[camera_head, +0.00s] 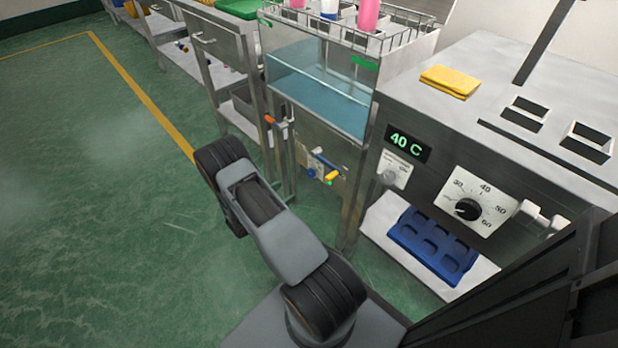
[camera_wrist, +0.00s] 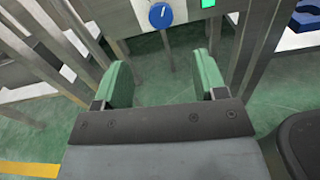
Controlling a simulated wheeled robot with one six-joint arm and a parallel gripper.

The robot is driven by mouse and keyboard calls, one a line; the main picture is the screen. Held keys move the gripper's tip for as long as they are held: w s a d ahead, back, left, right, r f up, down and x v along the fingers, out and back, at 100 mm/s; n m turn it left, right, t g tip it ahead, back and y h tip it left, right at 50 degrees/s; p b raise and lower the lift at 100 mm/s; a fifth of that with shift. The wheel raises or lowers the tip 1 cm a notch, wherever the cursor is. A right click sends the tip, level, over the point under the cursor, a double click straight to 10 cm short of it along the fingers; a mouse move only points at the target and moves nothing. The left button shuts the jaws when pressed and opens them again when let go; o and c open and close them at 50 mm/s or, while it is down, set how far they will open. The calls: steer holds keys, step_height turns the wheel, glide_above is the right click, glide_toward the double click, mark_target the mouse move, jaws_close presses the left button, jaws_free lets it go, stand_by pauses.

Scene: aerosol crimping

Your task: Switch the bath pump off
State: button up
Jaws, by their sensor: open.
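A round blue knob (camera_wrist: 160,15) with a white pointer mark sits on a metal panel at the top of the wrist view. It is probably the bath pump switch, but I can read no label. A lit green lamp (camera_wrist: 208,3) is to its right. The water bath (camera_head: 318,85) stands at top centre in the head view, with the blue knob (camera_head: 311,172) low on its front. My gripper (camera_wrist: 163,78) is open and empty, its green fingers pointing toward the panel. The knob lies beyond the fingertips, apart from them. My gripper does not show clearly in the head view.
Metal legs flank the panel. An orange-handled valve (camera_head: 270,119) and a yellow handle (camera_head: 331,178) are near the knob. To the right is a heater cabinet with a 40 C display (camera_head: 408,143) and dial (camera_head: 468,209). A blue tray (camera_head: 432,246) lies below. Green floor is clear left.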

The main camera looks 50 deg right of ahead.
mark_target(309, 173)
steer(key=d, duration=0.4)
steer(key=d+b, duration=0.1)
steer(key=d, duration=0.3)
steer(key=s+d+b, duration=0.1)
steer(key=d, duration=0.3)
steer(key=shift+d, duration=0.15)
steer(key=c, duration=0.9)
steer(key=shift+n, duration=0.3)
steer(key=n+p, duration=0.1)
steer(key=n, duration=0.4)
steer(key=shift+w+n+p, duration=0.1)
steer(key=shift+n+p, duration=0.2)
steer(key=shift+p, duration=0.05)
steer(key=n+p, duration=0.1)
steer(key=n, duration=0.4)
steer(key=shift+f+n, duration=0.1)
steer(key=shift+n, duration=0.4)
steer(key=shift+w, duration=0.1)
